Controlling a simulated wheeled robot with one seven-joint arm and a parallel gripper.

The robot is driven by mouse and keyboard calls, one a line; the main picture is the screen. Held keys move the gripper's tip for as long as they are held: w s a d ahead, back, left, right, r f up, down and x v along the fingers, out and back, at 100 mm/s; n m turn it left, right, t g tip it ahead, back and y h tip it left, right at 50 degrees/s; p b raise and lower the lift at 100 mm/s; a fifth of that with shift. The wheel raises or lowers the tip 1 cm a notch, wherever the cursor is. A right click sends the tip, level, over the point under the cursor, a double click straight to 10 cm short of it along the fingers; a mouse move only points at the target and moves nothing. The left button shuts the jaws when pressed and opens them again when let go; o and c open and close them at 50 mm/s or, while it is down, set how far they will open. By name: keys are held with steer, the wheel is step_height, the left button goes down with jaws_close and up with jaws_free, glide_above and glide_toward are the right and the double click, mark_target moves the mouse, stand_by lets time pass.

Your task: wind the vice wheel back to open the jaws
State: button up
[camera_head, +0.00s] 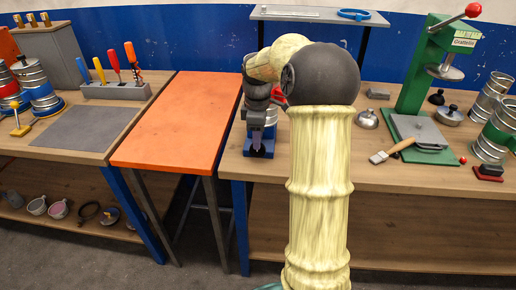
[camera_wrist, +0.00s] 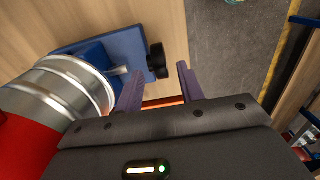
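The blue vice (camera_head: 259,150) stands near the left end of the wooden bench in the head view, mostly hidden by my arm. In the wrist view, its blue base (camera_wrist: 88,42) shows at upper left, with a short metal shaft leading to the dark vice wheel (camera_wrist: 157,61). My gripper (camera_wrist: 158,80) is open and empty. Its two purple-grey fingers are spread, with the wheel just beyond and between their tips; I see no clear contact. A ribbed silver and red can (camera_wrist: 68,88) is beside the vice. The jaws are hidden, so their gap cannot be told.
An orange table (camera_head: 170,120) stands left of the bench. A green press (camera_head: 425,75), a brush (camera_head: 392,150) and metal lids are to the right. A shelf (camera_head: 320,15) is behind. A floor gap shows beyond the bench edge in the wrist view.

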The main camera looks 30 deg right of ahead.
mark_target(258, 156)
step_height(258, 156, down, 5)
steer(key=shift+r, duration=0.2)
jaws_close()
steer(key=shift+a+r+h+p, duration=0.15)
steer(key=shift+h+p, duration=0.15)
steer(key=shift+p, duration=0.25)
